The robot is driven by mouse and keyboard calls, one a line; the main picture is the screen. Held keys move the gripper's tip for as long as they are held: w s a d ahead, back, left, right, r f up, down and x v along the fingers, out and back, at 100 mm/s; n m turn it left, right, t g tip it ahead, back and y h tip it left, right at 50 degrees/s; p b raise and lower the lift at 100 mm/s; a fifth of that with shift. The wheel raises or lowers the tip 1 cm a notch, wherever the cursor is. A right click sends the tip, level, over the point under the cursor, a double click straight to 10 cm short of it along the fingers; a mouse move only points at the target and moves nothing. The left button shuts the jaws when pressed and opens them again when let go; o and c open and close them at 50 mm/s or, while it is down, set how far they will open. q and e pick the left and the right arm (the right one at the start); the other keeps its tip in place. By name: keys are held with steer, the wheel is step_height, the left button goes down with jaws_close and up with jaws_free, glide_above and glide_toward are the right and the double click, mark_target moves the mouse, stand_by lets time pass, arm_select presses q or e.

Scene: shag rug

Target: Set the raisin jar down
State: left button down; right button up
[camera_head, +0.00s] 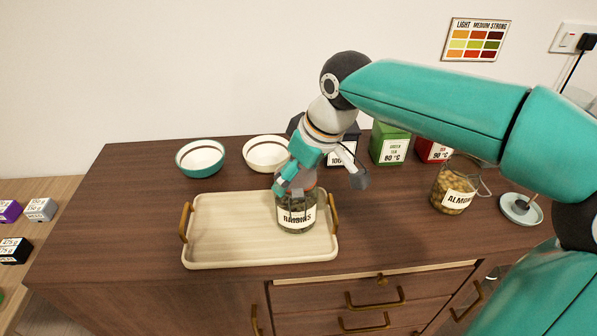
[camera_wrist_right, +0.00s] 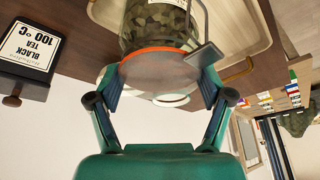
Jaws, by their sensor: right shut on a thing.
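The raisin jar (camera_head: 297,219) is a clear glass jar with dark contents, a white label and an orange seal. It is upright over the right end of the pale wooden tray (camera_head: 225,257). I cannot tell whether its base touches the tray. My right gripper (camera_head: 296,186) reaches down from above and is shut on the top of the jar. In the right wrist view the gripper's fingers (camera_wrist_right: 163,82) sit on either side of the lid, and the jar (camera_wrist_right: 160,28) shows with its wire clasp. My left gripper is not in view.
A teal bowl (camera_head: 200,160) and a cream bowl (camera_head: 265,154) stand behind the tray. Green (camera_head: 389,146) and red (camera_head: 432,152) tea boxes stand at the back, and a black tea box (camera_head: 343,150) is partly hidden. An almond jar (camera_head: 453,193) stands right. The tray's left half is clear.

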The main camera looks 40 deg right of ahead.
steer(key=o, duration=1.7)
steer(key=shift+s+r, duration=0.1)
steer(key=shift+r, duration=0.4)
steer(key=p+v, duration=0.2)
steer(key=v, duration=0.9)
steer(key=shift+s, duration=0.15)
